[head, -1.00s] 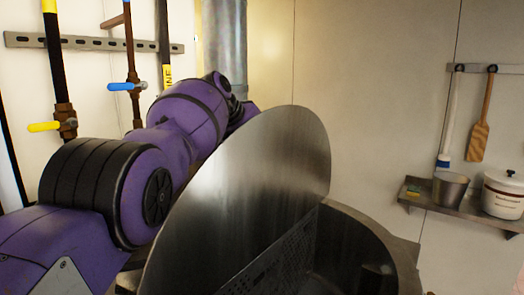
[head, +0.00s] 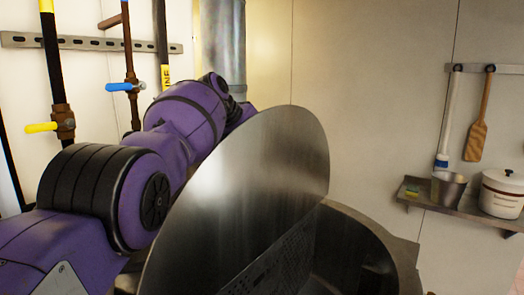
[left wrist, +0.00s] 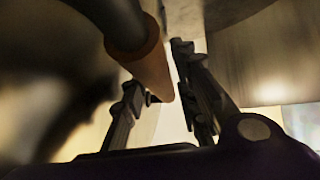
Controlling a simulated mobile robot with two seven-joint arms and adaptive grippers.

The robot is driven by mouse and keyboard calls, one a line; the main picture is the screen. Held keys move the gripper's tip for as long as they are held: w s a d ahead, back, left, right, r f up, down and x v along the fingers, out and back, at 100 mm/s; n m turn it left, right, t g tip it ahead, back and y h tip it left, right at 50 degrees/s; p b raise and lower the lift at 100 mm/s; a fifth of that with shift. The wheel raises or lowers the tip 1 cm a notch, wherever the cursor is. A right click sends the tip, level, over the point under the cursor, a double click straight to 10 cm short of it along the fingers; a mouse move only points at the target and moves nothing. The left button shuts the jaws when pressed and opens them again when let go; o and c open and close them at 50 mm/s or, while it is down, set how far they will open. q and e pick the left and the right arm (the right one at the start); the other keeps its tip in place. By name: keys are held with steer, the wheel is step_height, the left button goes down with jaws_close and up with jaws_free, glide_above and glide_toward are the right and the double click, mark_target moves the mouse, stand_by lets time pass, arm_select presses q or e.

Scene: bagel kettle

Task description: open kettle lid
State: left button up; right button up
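The kettle lid (head: 245,190) is a large steel disc standing steeply raised on edge in the head view. The steel kettle (head: 385,250) is uncovered on its right side, and a perforated plate (head: 285,262) shows inside. My left arm reaches behind the lid, which hides my left gripper in the head view. In the left wrist view my left gripper (left wrist: 160,95) has its two fingers apart. A dark bar with a tan end (left wrist: 145,60) lies close to the fingers, partly between them. Whether they touch it is unclear. My right gripper is not in view.
Pipes with a yellow valve handle (head: 40,128) and a blue valve handle (head: 119,87) run along the left wall. A shelf (head: 465,212) on the right holds a metal pot (head: 448,190) and a white lidded pot (head: 502,195). A wooden paddle (head: 476,140) hangs above.

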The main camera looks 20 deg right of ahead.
arm_select(q)
steer(key=shift+r, duration=0.1)
steer(key=shift+v, duration=0.8)
steer(key=v, duration=1)
steer(key=shift+s+a, duration=0.15)
